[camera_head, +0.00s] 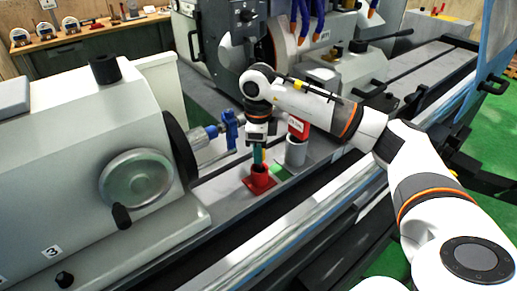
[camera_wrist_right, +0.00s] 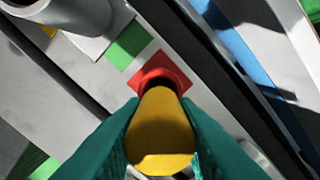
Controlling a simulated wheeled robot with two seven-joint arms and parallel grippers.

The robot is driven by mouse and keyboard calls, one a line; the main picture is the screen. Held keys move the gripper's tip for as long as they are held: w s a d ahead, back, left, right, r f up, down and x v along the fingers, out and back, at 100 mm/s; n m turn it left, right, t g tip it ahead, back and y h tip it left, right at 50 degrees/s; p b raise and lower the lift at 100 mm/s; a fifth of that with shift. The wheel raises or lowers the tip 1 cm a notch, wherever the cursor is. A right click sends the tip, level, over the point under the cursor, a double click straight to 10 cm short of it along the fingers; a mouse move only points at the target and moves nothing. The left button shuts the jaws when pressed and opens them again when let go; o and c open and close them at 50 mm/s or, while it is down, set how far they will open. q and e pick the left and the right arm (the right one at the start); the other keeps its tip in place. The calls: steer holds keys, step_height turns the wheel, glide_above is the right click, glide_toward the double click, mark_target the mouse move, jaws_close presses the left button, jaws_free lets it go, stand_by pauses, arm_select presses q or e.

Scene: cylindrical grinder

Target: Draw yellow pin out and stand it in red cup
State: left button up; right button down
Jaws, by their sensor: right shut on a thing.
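My right gripper (camera_head: 258,158) is shut on the yellow pin (camera_head: 264,155), with its teal fingers pointing down. In the right wrist view, the yellow pin (camera_wrist_right: 162,132) sits between the two fingers (camera_wrist_right: 160,112). The red cup (camera_head: 259,180) stands on the machine bed directly below the gripper. In the wrist view the red cup (camera_wrist_right: 158,68) shows its square flange and part of its dark opening. The pin's far end overlaps that opening; I cannot tell whether it is inside or just above. My left gripper is not in view.
A grey cylinder (camera_head: 296,153) with a red block (camera_head: 299,127) stands just right of the cup. A green patch (camera_head: 278,170) lies beside it. A blue fixture (camera_head: 230,130) and the large handwheel housing (camera_head: 90,150) are to the left. The bed toward the front is clear.

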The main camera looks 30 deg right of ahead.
steer(key=shift+f+b, duration=1.35)
steer(key=shift+f, duration=0.5)
steer(key=c, duration=1.1)
jaws_free()
steer(key=shift+o, duration=0.2)
step_height(320, 180, up, 11)
steer(key=shift+r+b, duration=0.2)
steer(key=shift+b, duration=0.5)
steer(key=shift+r, duration=0.4)
